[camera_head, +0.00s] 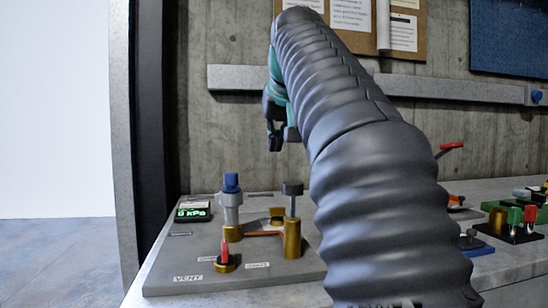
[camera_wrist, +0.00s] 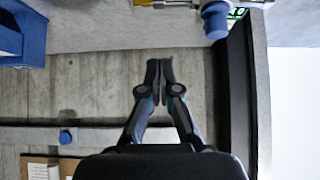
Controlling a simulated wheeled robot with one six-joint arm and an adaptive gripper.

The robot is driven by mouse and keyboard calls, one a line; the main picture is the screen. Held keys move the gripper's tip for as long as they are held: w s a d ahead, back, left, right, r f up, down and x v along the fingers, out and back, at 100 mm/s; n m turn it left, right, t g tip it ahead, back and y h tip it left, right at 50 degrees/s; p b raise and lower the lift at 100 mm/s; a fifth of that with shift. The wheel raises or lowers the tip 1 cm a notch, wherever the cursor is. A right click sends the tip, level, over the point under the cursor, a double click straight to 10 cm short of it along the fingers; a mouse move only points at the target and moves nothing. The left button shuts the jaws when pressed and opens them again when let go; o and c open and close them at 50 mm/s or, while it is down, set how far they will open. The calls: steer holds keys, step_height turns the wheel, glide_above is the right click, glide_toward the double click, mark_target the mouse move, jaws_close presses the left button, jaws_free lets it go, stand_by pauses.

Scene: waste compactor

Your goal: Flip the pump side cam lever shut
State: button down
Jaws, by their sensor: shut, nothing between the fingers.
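A grey plate (camera_head: 165,280) on the bench carries a blue-capped metal post (camera_head: 231,205), a brass cylinder (camera_head: 292,240) with a dark knob on a rod, and a low orange bar (camera_head: 264,233) between them. A small red upright handle (camera_head: 225,252) stands on a brass base near the VENT label. I cannot tell which part is the pump side cam lever. My gripper (camera_head: 275,140) is in the air above and behind the plate, touching nothing. In the wrist view its fingers (camera_wrist: 161,68) are together and empty, with the blue cap (camera_wrist: 215,22) near the top edge.
A display (camera_head: 193,210) reads 0 kPa. My arm hides the bench's middle. At right are a red lever (camera_head: 452,146) and several green, red and black parts (camera_head: 510,220). A wall rail (camera_head: 450,90) and notice board (camera_head: 408,30) are behind; a dark post (camera_head: 150,120) stands left.

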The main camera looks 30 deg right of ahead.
steer(key=b, duration=0.2)
glide_above(259, 195)
steer(key=s+d, duration=0.2)
step_height(259, 195, down, 6)
step_height(259, 195, down, 4)
steer(key=shift+w+d+f+b, duration=0.1)
steer(key=shift+b, duration=0.55)
steer(key=shift+d+f, duration=0.15)
steer(key=shift+f, duration=0.2)
steer(key=shift+r, duration=0.15)
steer(key=shift+r+p, duration=0.7)
steer(key=shift+p, duration=0.25)
